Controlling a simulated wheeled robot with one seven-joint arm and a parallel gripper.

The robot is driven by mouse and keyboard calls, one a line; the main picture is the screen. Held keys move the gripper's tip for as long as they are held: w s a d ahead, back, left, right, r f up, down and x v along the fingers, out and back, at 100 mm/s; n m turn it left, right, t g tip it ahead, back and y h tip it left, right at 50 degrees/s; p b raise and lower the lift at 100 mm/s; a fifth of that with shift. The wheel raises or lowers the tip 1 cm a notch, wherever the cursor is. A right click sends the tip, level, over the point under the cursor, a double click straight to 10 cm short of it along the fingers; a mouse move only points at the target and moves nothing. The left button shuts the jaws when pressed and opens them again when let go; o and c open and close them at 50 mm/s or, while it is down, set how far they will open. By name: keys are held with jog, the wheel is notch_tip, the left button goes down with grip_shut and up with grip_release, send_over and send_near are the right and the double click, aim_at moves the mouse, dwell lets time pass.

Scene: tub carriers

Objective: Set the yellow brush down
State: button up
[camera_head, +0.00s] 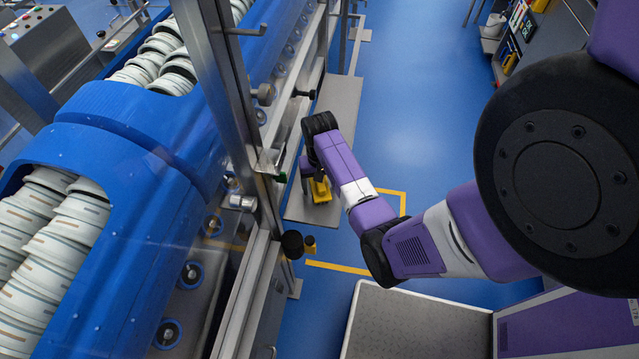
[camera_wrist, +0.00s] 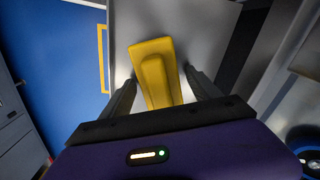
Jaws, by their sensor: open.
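The yellow brush (camera_wrist: 157,68) lies between the two fingers of my gripper (camera_wrist: 160,88) in the wrist view. The fingers are apart, with a gap visible on each side of the brush. Under it is a grey metal surface (camera_wrist: 198,38). In the head view the brush (camera_head: 320,189) shows below my wrist, over the grey step-like plate (camera_head: 345,105) beside the machine. My gripper (camera_head: 311,178) is partly hidden there by my own arm. The lower part of the brush is hidden behind the gripper body in the wrist view.
A blue machine (camera_head: 130,165) full of stacked white tubs (camera_head: 50,225) runs along the left. A metal frame post (camera_head: 232,110) stands close to my wrist. Yellow lines (camera_head: 338,267) mark the blue floor (camera_head: 415,90), which is clear at the back.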

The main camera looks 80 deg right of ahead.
notch_tip(320, 180, up, 11)
jog(key=shift+r, duration=0.7)
jog(key=shift+s, duration=0.15)
dwell(0.3)
